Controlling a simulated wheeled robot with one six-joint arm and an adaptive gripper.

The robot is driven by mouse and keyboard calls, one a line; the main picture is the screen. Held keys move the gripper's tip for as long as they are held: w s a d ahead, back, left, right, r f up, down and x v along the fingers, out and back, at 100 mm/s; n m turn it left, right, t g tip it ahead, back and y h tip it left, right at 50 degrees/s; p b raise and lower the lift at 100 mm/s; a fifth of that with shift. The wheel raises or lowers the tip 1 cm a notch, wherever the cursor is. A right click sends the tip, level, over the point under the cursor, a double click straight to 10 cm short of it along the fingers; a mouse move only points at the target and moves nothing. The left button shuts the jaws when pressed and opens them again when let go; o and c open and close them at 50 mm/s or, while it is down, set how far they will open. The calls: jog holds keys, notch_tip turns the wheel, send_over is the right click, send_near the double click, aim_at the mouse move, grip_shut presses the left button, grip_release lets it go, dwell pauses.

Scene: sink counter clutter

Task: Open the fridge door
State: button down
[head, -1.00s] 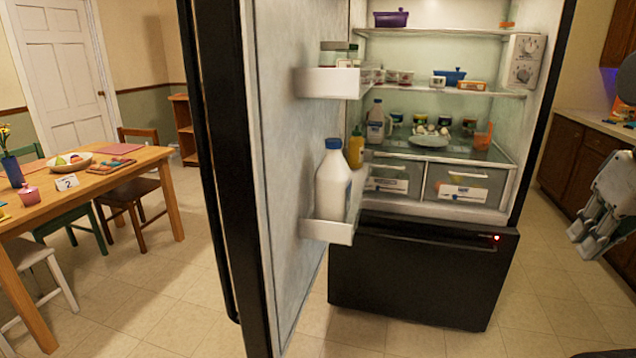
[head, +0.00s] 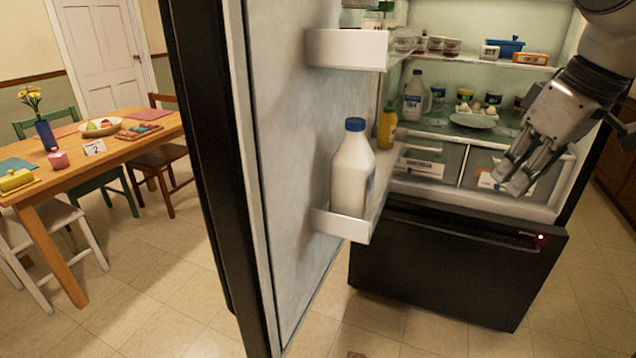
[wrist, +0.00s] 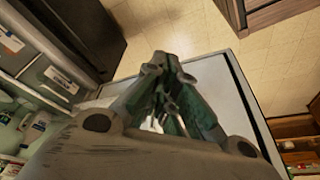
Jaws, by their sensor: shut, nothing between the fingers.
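The fridge door (head: 285,150) stands wide open on the left in the head view, its pale inner side facing right and its black outer edge toward me. Its door bins hold a white milk jug (head: 352,180) and a yellow bottle (head: 387,128). The open fridge (head: 455,160) shows lit shelves and drawers, with a black freezer drawer (head: 440,260) shut below. My gripper (head: 512,178) is shut and empty, at the right in front of the fridge's drawers, apart from the door. In the wrist view my gripper (wrist: 172,75) points over a pale panel, probably the door.
A wooden table (head: 140,150) with a fruit bowl (head: 102,127), a vase (head: 45,135) and chairs stands at the left. The tiled floor (head: 150,270) between the table and the door is clear. A brown cabinet (head: 615,170) is at the far right.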

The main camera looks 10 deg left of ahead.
jog(key=s+a+r+n+g+y, duration=0.1)
jog(key=s+a+r+n, duration=0.15)
jog(key=a, duration=0.45)
jog(key=s+a+r+n, duration=0.1)
jog(key=a+n, duration=0.2)
jog(key=a, duration=0.4)
jog(key=s+a+r+n+g+y, duration=0.1)
jog(key=s+a+n, duration=0.15)
jog(key=a, duration=0.55)
jog(key=w+a+f, duration=0.1)
jog(key=a+f, duration=0.6)
jog(key=f, duration=0.1)
jog(key=shift+w+f, duration=0.2)
jog(key=shift+w, duration=0.15)
jog(key=shift+a, duration=0.1)
